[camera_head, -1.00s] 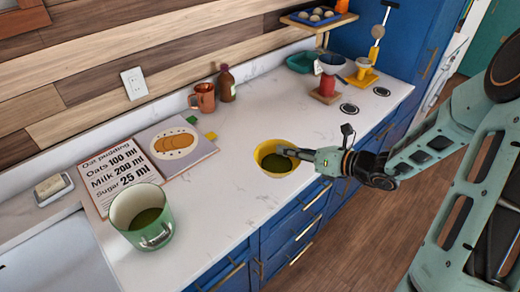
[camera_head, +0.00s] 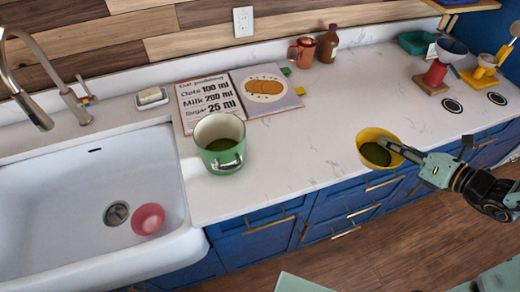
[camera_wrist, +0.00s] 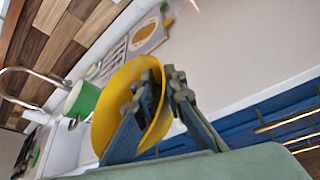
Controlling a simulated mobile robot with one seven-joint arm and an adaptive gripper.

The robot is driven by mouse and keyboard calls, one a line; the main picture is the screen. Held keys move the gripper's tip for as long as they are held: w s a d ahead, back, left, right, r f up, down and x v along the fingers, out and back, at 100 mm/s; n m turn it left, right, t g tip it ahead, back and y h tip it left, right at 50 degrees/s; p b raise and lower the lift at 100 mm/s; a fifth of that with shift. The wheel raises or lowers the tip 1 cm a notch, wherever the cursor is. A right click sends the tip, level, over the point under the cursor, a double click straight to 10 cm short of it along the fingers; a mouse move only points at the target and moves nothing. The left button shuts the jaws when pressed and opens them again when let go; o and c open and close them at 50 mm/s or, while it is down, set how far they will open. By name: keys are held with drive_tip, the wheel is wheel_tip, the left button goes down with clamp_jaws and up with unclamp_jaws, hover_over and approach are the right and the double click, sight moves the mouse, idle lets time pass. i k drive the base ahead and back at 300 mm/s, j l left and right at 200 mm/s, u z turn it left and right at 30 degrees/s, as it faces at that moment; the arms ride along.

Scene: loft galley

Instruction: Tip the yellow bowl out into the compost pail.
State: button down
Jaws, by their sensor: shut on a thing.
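The yellow bowl (camera_head: 368,135) is upright or nearly so at the front edge of the counter, with dark green contents inside. My gripper (camera_head: 393,147) is shut on its right rim; the bowl also shows in the wrist view (camera_wrist: 112,92), with the fingers (camera_wrist: 160,100) at its rim. I cannot tell how far the bowl is above the counter. The green compost pail (camera_head: 222,161) stands on the counter left of the bowl, near the sink, with some dark green matter inside. The pail also shows in the wrist view (camera_wrist: 83,101).
The white sink (camera_head: 60,190) with a pink bowl (camera_head: 148,219) lies left of the pail. A recipe board (camera_head: 208,101) and picture page (camera_head: 264,88) lie behind it. A copper mug (camera_head: 302,52) and brown bottle (camera_head: 329,44) stand at the back. The counter between pail and bowl is clear.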

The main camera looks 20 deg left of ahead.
sight(219, 138)
drive_tip(key=u, duration=1.15)
drive_tip(key=k+j+z, duration=0.4)
drive_tip(key=j, duration=0.25)
drive_tip(key=k+j+z, duration=0.1)
drive_tip(key=j, duration=0.15)
drive_tip(key=j+z, duration=0.1)
drive_tip(key=j, duration=0.15)
drive_tip(key=k+j+z, duration=0.1)
drive_tip(key=j+z, duration=0.15)
drive_tip(key=j, duration=0.25)
drive_tip(key=i+j, duration=0.4)
drive_tip(key=j, duration=0.2)
